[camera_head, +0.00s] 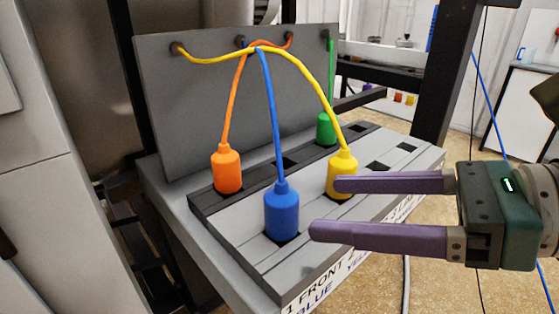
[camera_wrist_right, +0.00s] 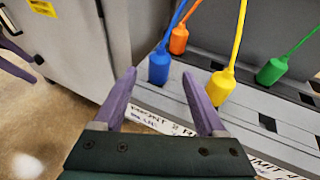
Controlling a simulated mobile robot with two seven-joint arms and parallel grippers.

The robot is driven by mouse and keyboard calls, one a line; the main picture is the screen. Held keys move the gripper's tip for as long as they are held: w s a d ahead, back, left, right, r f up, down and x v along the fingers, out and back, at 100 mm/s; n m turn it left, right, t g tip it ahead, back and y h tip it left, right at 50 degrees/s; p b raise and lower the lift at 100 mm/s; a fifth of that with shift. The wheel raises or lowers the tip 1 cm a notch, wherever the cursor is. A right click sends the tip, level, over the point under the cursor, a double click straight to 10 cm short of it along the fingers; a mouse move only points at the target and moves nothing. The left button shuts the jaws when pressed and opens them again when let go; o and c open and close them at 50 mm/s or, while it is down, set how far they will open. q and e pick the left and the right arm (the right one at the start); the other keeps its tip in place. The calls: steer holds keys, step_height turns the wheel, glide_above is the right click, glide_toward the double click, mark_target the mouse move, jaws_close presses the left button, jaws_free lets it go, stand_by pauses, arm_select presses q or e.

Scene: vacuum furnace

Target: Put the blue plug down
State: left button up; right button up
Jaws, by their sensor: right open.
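The blue plug (camera_head: 281,212) stands upright at a dark square socket in the front row of the grey socket board (camera_head: 265,268), at its left end. Its blue cable rises to the back panel. It also shows in the right wrist view (camera_wrist_right: 159,68), beyond my fingers. My right gripper (camera_head: 327,208) is open and empty, to the right of the blue plug and apart from it. Its upper finger overlaps the yellow plug (camera_head: 342,172) in the head view. Purple fingers of my left gripper (camera_wrist_right: 17,56) show at the left edge of the right wrist view; their opening is unclear.
An orange plug (camera_head: 227,168) and a green plug (camera_head: 325,128) stand in the rear row. Cables cross in front of the upright grey panel (camera_head: 190,100). Empty sockets (camera_head: 378,166) lie at the right. A dark post (camera_head: 441,75) stands behind the board.

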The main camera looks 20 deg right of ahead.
steer(key=s+a+f+n+g+h, duration=0.3)
steer(key=s+f+n+g, duration=0.35)
steer(key=n, duration=1.15)
steer(key=s+d+f+n+h, duration=0.4)
steer(key=s+d+n+h, duration=0.1)
steer(key=n, duration=0.6)
steer(key=shift+s+f+n+g+h, duration=0.15)
steer(key=shift+s+n+g+h, duration=0.2)
steer(key=shift+s+h, duration=0.5)
steer(key=shift+d, duration=0.1)
